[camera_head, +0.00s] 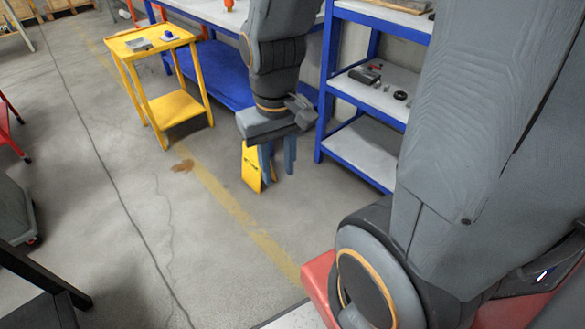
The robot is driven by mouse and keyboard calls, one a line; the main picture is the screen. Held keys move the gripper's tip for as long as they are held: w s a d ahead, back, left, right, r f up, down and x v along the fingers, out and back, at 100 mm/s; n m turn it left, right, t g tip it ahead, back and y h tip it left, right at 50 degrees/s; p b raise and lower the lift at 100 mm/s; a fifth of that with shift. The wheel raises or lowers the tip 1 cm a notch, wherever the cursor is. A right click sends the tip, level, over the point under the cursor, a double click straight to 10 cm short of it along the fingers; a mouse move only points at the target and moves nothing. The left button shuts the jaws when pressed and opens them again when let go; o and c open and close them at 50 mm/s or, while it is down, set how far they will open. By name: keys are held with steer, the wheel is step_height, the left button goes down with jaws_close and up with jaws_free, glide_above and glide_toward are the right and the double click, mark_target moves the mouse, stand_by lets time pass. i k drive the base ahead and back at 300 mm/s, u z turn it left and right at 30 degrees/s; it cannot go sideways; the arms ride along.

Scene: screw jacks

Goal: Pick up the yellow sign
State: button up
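The yellow sign (250,168) stands on the concrete floor near the middle of the head view, between the yellow cart and the blue shelf. It looks like a folding floor sign with dark markings too small to read. My gripper (277,170) points down in front of the sign's right side, and its two grey fingers hide part of it. There is a gap between the fingers. I cannot tell whether the fingers touch the sign or only overlap it in the picture.
A yellow two-tier cart (155,108) stands left of the gripper. A blue workbench (222,76) is behind, and a blue shelf with grey boards (366,150) is to the right. Open floor (130,235) with a brown stain (183,166) lies at front left.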

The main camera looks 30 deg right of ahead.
mark_target(251, 173)
steer(key=z, duration=0.25)
steer(key=k, duration=0.65)
steer(key=z, duration=1.2)
steer(key=i, duration=1.7)
steer(key=u, duration=1.05)
steer(key=i, duration=0.75)
steer(key=u, duration=0.85)
